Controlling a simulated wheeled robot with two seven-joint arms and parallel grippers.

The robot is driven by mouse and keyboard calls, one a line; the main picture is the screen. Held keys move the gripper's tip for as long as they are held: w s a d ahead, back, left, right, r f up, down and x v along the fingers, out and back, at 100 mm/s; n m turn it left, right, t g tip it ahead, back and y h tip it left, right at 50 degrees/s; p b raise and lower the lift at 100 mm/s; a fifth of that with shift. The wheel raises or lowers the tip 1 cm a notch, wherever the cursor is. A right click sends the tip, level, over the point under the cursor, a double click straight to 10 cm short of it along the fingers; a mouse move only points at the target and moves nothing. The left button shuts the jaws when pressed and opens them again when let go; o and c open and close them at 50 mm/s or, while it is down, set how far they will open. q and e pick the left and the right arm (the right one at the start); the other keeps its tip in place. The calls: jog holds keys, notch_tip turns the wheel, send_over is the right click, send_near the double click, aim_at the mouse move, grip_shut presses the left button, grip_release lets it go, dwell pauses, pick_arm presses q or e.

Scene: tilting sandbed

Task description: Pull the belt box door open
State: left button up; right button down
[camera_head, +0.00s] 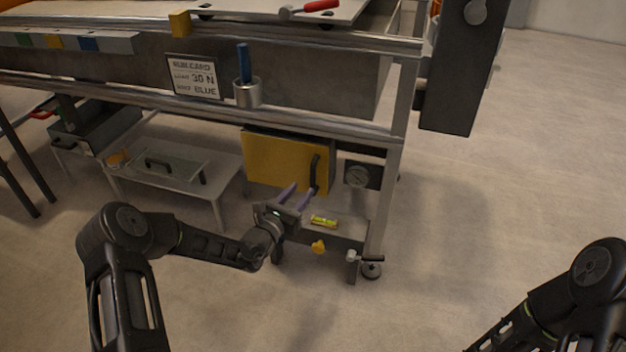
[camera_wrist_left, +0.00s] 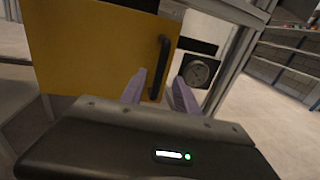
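The belt box door (camera_head: 275,160) is a yellow panel under the bench, with a black vertical handle (camera_head: 315,171) near its right edge. The door looks shut. My left gripper (camera_head: 296,195) is in front of the door's lower right part, its two purple fingers apart. In the left wrist view the yellow door (camera_wrist_left: 90,50) fills the left side, and the black handle (camera_wrist_left: 160,67) stands beyond the open fingers (camera_wrist_left: 158,92), between their lines. Nothing is between the fingertips; I cannot tell how far they are from the handle. My right gripper is out of view; only part of that arm shows.
A round gauge (camera_head: 358,175) is right of the door. A yellow level (camera_head: 324,222) and a yellow knob (camera_head: 318,246) sit below. A low white table (camera_head: 222,190) stands to the left. A dark cabinet (camera_head: 455,70) hangs at right. Floor in front is clear.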

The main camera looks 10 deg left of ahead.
aim_at(312, 179)
pick_arm(q)
jog(key=b+x, duration=0.3)
jog(key=x, duration=0.4)
jog(key=shift+s+f, duration=0.1)
jog(key=shift+f, duration=0.05)
jog(key=shift+w+d, duration=0.15)
jog(key=shift+w, duration=0.3)
jog(key=shift+c, duration=0.4)
grip_shut()
dwell(0.5)
